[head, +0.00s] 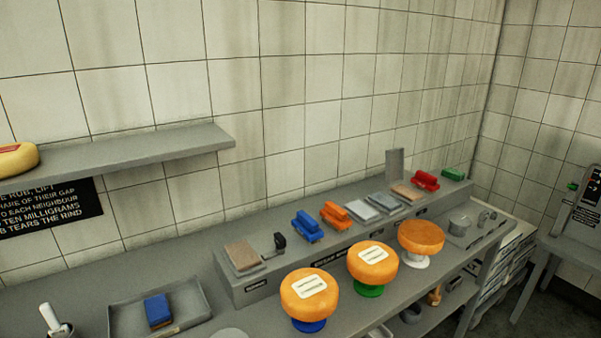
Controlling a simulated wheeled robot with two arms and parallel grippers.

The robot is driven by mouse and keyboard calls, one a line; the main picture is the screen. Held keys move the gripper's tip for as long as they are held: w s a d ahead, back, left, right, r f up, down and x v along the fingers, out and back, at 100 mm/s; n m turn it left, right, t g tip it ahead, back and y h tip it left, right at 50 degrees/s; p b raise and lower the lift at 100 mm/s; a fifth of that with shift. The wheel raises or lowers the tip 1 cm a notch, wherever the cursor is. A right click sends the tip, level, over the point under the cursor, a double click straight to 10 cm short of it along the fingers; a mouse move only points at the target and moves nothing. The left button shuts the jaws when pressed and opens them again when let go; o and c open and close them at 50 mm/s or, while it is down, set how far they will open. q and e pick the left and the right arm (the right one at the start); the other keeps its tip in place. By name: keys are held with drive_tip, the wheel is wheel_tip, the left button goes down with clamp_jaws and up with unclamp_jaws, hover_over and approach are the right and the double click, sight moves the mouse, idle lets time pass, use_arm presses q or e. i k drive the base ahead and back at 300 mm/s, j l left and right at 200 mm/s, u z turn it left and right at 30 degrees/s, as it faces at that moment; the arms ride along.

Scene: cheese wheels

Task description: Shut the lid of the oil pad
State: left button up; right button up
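Several flat pads lie on the raised ledge along the wall: a pale one (361,210), a grey one (384,203) and a brown one (407,192). A grey plate, seemingly an open lid (395,163), stands upright behind the grey and brown pads. I cannot tell for certain which pad it belongs to. A larger brown pad (243,255) lies at the ledge's left end. The labels are too small to read, so I cannot tell which is the oil pad. Neither of my grippers is in view.
Three orange cheese wheels (310,293) stand on coloured stands in front of the ledge. Blue (308,226), orange (335,215), red (425,180) and green (453,173) blocks sit on the ledge. A grey tray (188,299) holds a blue block at left. A shelf (150,148) overhangs upper left.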

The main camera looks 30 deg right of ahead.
sight(394, 159)
drive_tip(key=z, duration=1.65)
drive_tip(key=u, duration=1.45)
drive_tip(key=l+u, duration=0.7)
drive_tip(key=u, duration=0.2)
drive_tip(key=k+l+u, duration=0.1)
drive_tip(key=l+u, duration=0.35)
drive_tip(key=k+l+u, duration=0.15)
drive_tip(key=u, duration=0.3)
drive_tip(key=k+l+u, duration=0.7)
drive_tip(key=u, duration=0.2)
drive_tip(key=k+l+u, duration=0.15)
drive_tip(key=k+u, duration=0.3)
drive_tip(key=k+z, duration=0.2)
drive_tip(key=k, duration=0.25)
drive_tip(key=k+l+z, duration=0.2)
drive_tip(key=k, duration=0.25)
drive_tip(key=k+l+z, duration=0.2)
drive_tip(key=k, duration=0.25)
